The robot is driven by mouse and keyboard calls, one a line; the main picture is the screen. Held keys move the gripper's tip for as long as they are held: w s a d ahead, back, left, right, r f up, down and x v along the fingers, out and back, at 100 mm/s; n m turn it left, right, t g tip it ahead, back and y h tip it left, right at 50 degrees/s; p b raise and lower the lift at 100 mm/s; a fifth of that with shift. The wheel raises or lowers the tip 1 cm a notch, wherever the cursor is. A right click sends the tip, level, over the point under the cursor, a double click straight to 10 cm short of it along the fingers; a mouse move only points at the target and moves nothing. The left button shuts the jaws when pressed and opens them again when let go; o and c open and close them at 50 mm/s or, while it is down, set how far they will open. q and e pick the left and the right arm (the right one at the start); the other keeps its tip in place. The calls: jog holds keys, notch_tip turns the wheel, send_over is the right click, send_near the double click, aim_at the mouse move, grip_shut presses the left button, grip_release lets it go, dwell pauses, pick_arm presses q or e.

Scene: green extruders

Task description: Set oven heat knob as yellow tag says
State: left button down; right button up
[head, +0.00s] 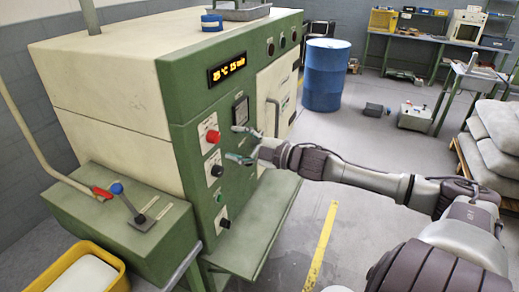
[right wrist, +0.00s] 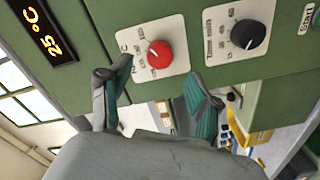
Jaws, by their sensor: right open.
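The red knob (head: 213,136) sits on a white plate on the green front of the oven (head: 120,100). In the right wrist view the red knob (right wrist: 158,54) has a plate marked °C and lies just beyond the fingers. My right gripper (head: 238,144) is open and empty in front of the panel, to the right of the knob in the head view. Its fingers also show in the right wrist view (right wrist: 155,100), apart from the knob. The display (head: 227,69) glows orange; the right wrist view reads 25 °C. I cannot make out a yellow tag. My left gripper is not in view.
A black knob (right wrist: 247,34) on its own white plate is close to the red one. A lever box (head: 130,215) and yellow bin (head: 80,270) stand at front left. A blue barrel (head: 326,75) stands behind. Grey floor is free at the middle.

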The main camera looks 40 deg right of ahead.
jog(key=v, duration=0.6)
jog(key=shift+s+d, duration=0.15)
jog(key=shift+s, duration=0.2)
dwell(0.4)
